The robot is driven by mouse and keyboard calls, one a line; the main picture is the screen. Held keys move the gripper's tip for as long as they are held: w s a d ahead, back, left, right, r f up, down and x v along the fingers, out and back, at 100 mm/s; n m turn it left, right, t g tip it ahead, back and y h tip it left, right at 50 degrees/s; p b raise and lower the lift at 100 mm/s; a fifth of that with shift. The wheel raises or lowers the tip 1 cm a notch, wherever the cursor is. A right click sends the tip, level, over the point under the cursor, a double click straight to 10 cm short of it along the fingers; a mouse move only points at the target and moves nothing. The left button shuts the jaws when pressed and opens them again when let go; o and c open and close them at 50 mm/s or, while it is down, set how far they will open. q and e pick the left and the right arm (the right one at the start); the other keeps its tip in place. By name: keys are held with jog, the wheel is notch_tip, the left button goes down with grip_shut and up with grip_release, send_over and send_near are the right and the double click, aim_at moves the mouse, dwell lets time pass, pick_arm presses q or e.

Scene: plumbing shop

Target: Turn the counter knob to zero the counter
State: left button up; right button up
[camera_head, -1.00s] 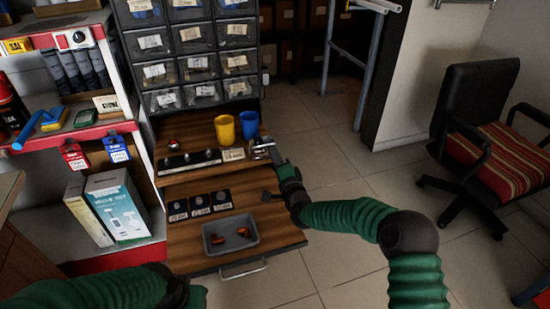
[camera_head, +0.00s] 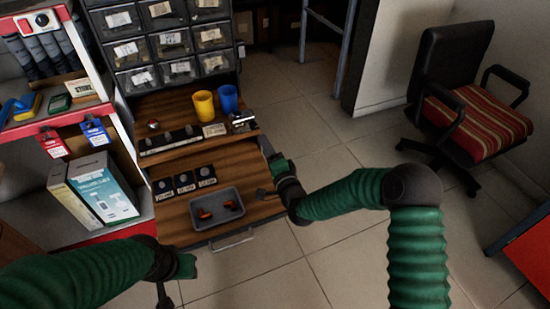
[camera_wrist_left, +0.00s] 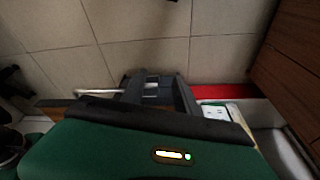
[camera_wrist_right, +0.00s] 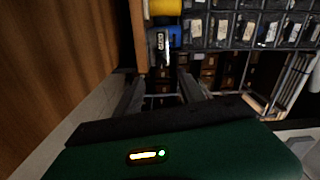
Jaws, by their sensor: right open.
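The counter (camera_head: 242,121) is a small silver and dark device on the right end of the upper wooden shelf, beside the blue cup. It also shows in the right wrist view (camera_wrist_right: 163,46), with pale digits on its side; its knob is too small to make out. My right gripper (camera_head: 266,148) is open and empty, below and right of the counter and apart from it. Its two fingers (camera_wrist_right: 160,92) stand apart in the right wrist view. My left gripper (camera_head: 164,292) hangs low in front of the cabinet. Its fingers (camera_wrist_left: 158,92) look parted in the left wrist view.
A yellow cup (camera_head: 204,105) and a blue cup (camera_head: 228,99) stand left of the counter. A grey tray (camera_head: 239,215) with orange-brown parts sits on the lower pull-out board. Small-parts drawers (camera_head: 176,68) rise behind. A chair (camera_head: 452,75) stands right; the floor between is clear.

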jog(key=p+v, duration=0.1)
jog(key=v, duration=0.7)
jog(key=shift+f+n+g, duration=0.2)
jog(key=shift+n+g, duration=0.1)
jog(key=s+f+n+g, duration=0.1)
jog(key=n+g, duration=0.1)
jog(key=s+d+f+n+g, duration=0.1)
jog(key=f+n, duration=0.1)
jog(key=shift+s+n+g, duration=0.35)
jog(key=shift+n+g, duration=0.05)
jog(key=s+d+n+g+h, duration=0.3)
jog(key=s+d+g, duration=0.25)
jog(key=s, duration=0.65)
jog(key=s+d+n+g+h, duration=0.35)
jog(key=s+d, duration=0.35)
jog(key=s, duration=0.4)
notch_tip(320, 180, up, 27)
jog(key=g+p, duration=0.1)
jog(key=p, duration=2.7)
jog(key=shift+s+d+r+y, duration=0.2)
jog(key=shift+s+d+y, duration=0.05)
jog(key=shift+s+y, duration=0.2)
